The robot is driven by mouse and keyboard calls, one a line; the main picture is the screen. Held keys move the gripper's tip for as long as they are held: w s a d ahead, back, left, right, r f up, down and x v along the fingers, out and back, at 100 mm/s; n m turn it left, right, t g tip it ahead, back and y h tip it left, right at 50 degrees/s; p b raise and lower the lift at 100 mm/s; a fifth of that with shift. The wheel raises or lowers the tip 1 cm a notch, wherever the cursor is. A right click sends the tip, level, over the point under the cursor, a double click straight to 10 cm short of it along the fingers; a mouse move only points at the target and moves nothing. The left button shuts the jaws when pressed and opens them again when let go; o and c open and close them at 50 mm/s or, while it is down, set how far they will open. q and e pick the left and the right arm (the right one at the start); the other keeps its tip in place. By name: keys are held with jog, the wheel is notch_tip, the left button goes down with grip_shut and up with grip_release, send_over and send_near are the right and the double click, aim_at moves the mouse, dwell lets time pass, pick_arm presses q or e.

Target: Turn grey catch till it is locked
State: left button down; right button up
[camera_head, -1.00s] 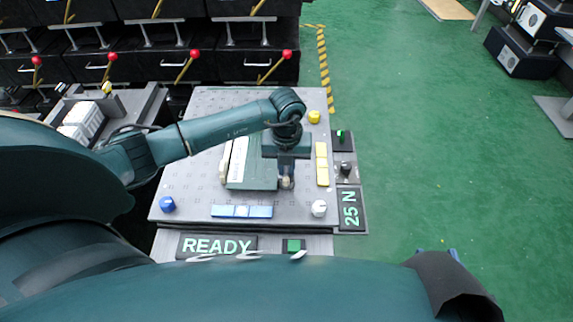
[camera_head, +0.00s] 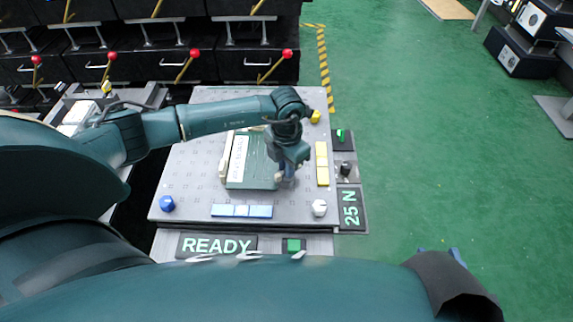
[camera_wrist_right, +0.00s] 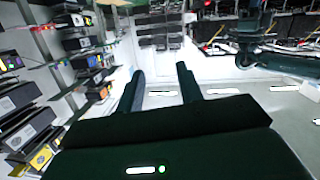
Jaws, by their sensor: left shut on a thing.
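A green box-like fixture (camera_head: 250,170) with a white label sits on the grey perforated board, with a pale bar along its left side. My left gripper (camera_head: 284,178) reaches down at the fixture's right edge and is shut on a small part there. That part is mostly hidden by the fingers; I take it to be the grey catch, but its colour and angle cannot be made out. My right gripper (camera_wrist_right: 160,85) shows in the right wrist view with its two fingers apart and nothing between them.
A READY sign (camera_head: 217,246) is in front. Black drawers with red-knobbed levers stand behind.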

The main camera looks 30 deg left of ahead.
pick_arm(q)
jog(key=m, duration=0.4)
jog(key=shift+m+b, duration=0.3)
jog(key=shift+b, duration=0.05)
jog(key=shift+m+b, duration=0.35)
jog(key=shift+m, duration=1.55)
pick_arm(e)
jog(key=shift+w+a+r+n+t+y, duration=0.1)
jog(key=shift+a+n+t+y, duration=0.2)
jog(key=shift+t, duration=0.2)
pick_arm(q)
jog(key=c, duration=1.4)
grip_release()
jog(key=shift+c, duration=0.2)
notch_tip(320, 180, up, 13)
jog(key=p, duration=0.3)
pick_arm(e)
jog(key=shift+s+d+m+g+h, duration=0.2)
jog(key=shift+m+g+h, duration=0.05)
jog(key=shift+g, duration=0.3)
jog(key=shift+s+d+m+g+h, duration=0.15)
jog(key=shift+d+m+g+h, duration=0.1)
jog(key=shift+g, duration=0.3)
pick_arm(q)
jog(key=shift+r, duration=0.1)
